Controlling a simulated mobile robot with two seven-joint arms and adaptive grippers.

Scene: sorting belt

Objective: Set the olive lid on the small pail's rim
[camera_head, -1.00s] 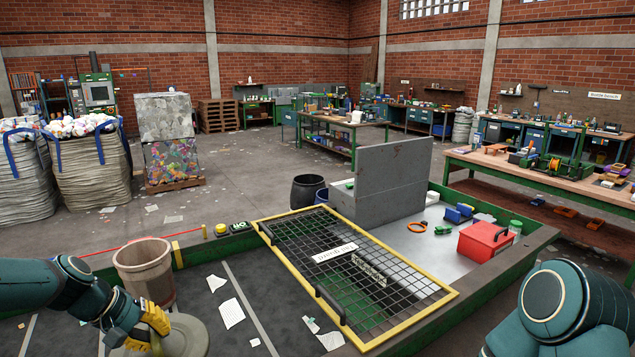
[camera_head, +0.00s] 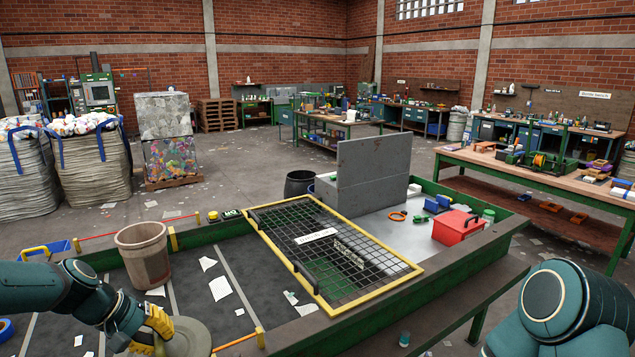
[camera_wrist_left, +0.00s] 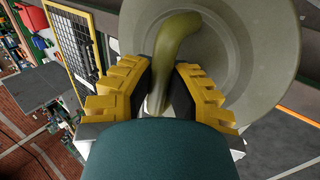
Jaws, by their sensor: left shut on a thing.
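The olive lid (camera_head: 194,338) is at the bottom left of the head view, partly cut off by the frame. My left gripper (camera_head: 157,325) is shut on the lid's handle. The left wrist view shows the curved handle (camera_wrist_left: 178,38) between the yellow fingers, with the round lid (camera_wrist_left: 238,62) beyond. The small pail (camera_head: 143,258) is a brownish, open-topped bucket standing upright on the dark belt, behind and apart from the lid. Its rim is bare. My right arm shows at bottom right, but its gripper is out of view.
A yellow-framed grate (camera_head: 330,232) lies right of the belt. Paper scraps (camera_head: 220,288) lie on the belt (camera_head: 190,287). A blue crate (camera_head: 60,248) is at the left.

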